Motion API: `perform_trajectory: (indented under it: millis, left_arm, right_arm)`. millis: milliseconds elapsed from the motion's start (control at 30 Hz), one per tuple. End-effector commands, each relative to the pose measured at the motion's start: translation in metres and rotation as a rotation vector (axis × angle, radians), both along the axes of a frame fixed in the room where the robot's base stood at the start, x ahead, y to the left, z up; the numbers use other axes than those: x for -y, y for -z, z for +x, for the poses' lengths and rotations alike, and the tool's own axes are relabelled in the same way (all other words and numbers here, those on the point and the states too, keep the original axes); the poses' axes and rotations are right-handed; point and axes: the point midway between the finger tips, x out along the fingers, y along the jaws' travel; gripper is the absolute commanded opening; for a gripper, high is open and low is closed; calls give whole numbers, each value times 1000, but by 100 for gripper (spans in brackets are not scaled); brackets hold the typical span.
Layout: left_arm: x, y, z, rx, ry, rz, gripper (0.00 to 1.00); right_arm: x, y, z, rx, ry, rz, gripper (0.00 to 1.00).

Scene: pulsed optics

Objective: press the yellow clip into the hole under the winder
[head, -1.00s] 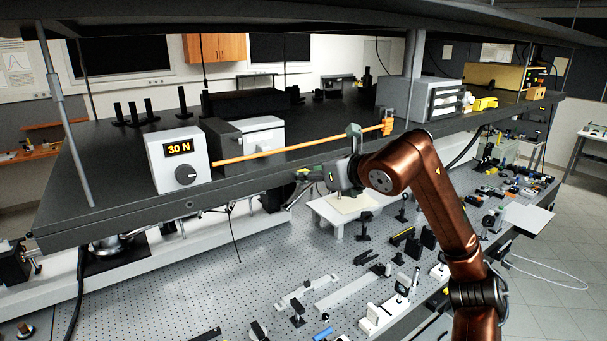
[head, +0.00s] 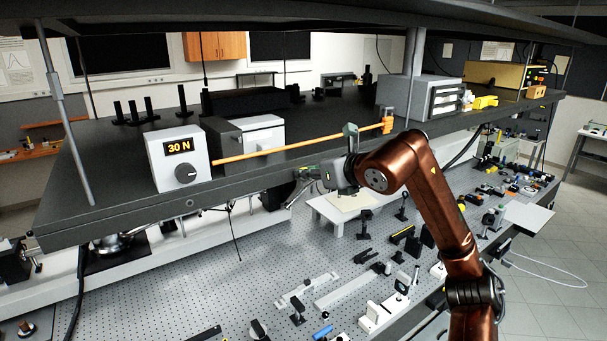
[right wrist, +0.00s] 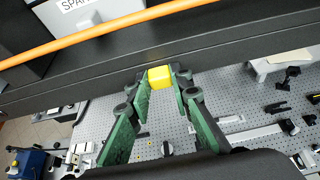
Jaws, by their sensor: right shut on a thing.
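The winder (head: 179,160) is a pale box with a dark knob and a "30 N" display, standing on the black shelf. A small round hole (head: 189,202) shows in the shelf's front edge below it. My right gripper (head: 304,190) is in front of and below the shelf edge, well to the right of the hole, with its fingers pointing left. In the right wrist view the yellow clip (right wrist: 160,77) is held between the green-padded fingertips, just off the dark shelf front. The clip is too small to make out in the head view. My left gripper is not in view.
An orange rod or cord (head: 300,146) runs from the winder to an orange bracket (head: 387,121) along the shelf front (head: 140,217). A dark cable (head: 233,235) hangs below the shelf. The perforated bench (head: 200,290) beneath holds a white stand (head: 342,207) and several optics mounts.

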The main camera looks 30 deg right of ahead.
Motion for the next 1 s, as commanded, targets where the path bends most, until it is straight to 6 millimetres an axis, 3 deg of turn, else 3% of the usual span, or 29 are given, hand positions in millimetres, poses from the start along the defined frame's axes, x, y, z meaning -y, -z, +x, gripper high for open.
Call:
perform_trajectory:
  millis: [733,1000]
  left_arm:
    - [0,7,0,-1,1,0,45]
    - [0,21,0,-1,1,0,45]
  right_arm:
    - [1,0,-13,2,0,-1,0]
    - [4,1,-36,2,3,-1,0]
